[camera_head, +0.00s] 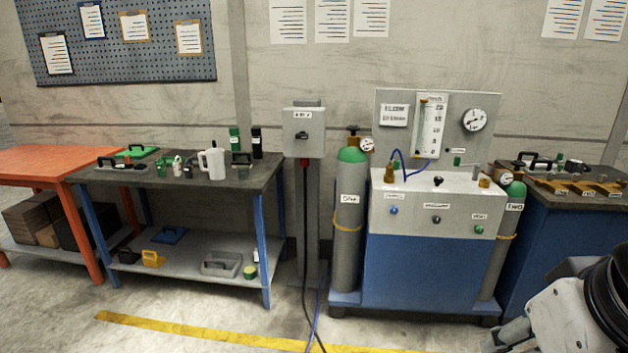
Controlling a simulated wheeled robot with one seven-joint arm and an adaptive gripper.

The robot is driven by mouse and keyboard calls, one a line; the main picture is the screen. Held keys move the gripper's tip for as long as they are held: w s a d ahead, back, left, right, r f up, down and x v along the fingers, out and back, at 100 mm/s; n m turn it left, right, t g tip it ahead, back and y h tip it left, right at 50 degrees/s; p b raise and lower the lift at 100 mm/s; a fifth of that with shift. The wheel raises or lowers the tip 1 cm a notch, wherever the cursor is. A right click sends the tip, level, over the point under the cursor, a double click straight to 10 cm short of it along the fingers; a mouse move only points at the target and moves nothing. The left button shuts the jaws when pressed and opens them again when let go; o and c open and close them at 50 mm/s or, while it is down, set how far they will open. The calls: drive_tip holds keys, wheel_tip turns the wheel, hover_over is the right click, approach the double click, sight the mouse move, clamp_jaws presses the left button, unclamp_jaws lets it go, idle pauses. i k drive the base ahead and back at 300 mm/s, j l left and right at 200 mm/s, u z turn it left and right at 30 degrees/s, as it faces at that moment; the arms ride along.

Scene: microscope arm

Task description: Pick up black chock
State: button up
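A small black block with a handle-like top, which looks like the black chock (125,256), sits on the lower shelf (190,268) of the dark-topped table at left. A yellow block of similar form (153,258) stands just right of it.
Also on the shelf are a blue item (170,235), a grey case (221,263) and a small round tin (250,272). The table's blue legs (262,250) frame the shelf. A gas cylinder (349,230) and blue cabinet (430,270) stand at centre.

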sight(131, 258)
drive_tip(key=i+l+u, duration=0.1)
drive_tip(key=i, duration=0.75)
drive_tip(key=i+l+u, duration=0.15)
drive_tip(key=i, duration=0.7)
drive_tip(key=i+j+u, duration=0.15)
drive_tip(key=i+u, duration=0.2)
drive_tip(key=u, duration=0.15)
drive_tip(key=i+u, duration=0.45)
drive_tip(key=i+l+u, duration=0.1)
drive_tip(key=i+u, duration=0.2)
drive_tip(key=u, duration=0.2)
drive_tip(key=i+j+u, duration=0.2)
drive_tip(key=i, duration=0.9)
drive_tip(key=i+j+z, duration=0.15)
drive_tip(key=z, duration=0.8)
drive_tip(key=i+j+z, duration=0.1)
drive_tip(key=j+z, duration=0.35)
drive_tip(key=j, duration=0.55)
drive_tip(key=j+z, duration=0.45)
drive_tip(key=j, duration=0.55)
drive_tip(key=k+j, duration=0.1)
drive_tip(key=j, duration=0.9)
drive_tip(key=i, duration=0.4)
